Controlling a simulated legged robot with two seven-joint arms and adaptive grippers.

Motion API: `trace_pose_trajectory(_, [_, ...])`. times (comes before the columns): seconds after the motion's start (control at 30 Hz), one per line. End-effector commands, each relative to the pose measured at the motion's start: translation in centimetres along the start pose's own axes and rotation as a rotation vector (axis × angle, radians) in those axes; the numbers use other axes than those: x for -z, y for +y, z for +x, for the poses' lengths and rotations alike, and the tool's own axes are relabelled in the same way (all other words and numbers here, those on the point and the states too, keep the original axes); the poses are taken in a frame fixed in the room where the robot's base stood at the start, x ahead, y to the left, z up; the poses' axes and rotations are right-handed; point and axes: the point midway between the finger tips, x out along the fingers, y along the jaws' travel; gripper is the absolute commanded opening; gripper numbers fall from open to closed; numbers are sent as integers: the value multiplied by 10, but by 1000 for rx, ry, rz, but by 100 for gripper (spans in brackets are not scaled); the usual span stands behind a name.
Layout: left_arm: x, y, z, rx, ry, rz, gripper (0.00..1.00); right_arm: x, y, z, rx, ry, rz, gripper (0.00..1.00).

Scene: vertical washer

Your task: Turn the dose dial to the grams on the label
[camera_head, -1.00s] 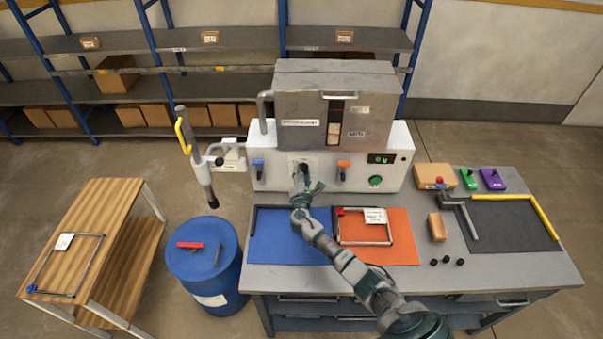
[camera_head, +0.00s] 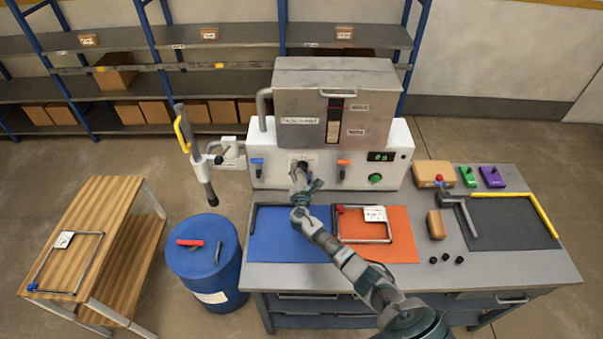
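The white washer front panel (camera_head: 270,178) carries the dose dial, which is mostly hidden behind my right gripper. A pale dial plate (camera_head: 310,155) shows just above it. My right gripper (camera_head: 299,172) is at the panel, over the dial's place; its fingers are too small and covered to tell whether they are shut on the dial. A green-lit display (camera_head: 381,156) sits at the panel's right, its digits hard to read. A white label (camera_head: 375,213) lies on the wire frame on the orange mat; its print is unreadable. My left gripper is not in view.
A blue lever (camera_head: 258,167) and an orange lever (camera_head: 343,168) flank the dial, with a green button (camera_head: 375,178) to the right. A blue mat (camera_head: 270,240) and an orange mat (camera_head: 400,247) lie in front. A blue drum (camera_head: 205,270) stands left.

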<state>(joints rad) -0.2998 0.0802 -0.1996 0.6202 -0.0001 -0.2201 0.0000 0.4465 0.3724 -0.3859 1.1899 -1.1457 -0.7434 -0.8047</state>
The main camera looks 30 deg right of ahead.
Motion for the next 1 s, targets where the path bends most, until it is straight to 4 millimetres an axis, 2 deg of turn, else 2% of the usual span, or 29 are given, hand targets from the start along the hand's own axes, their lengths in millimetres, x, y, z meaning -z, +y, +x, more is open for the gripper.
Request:
trace_pose_trajectory(0.17, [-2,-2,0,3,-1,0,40,-1,0,-2,-1,-1,1,69])
trace_pose_trajectory(0.27, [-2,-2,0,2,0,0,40,0,0,-12,-1,-1,0,69])
trace_pose_trajectory(0.7, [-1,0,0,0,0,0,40,2,-2,-100,0,3,1,69])
trace_pose_trajectory(0.83, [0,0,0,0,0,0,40,2,-2,-113,2,2,0,69])
trace_pose_trajectory(1.0, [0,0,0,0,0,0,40,2,-2,-118,2,2,0,69])
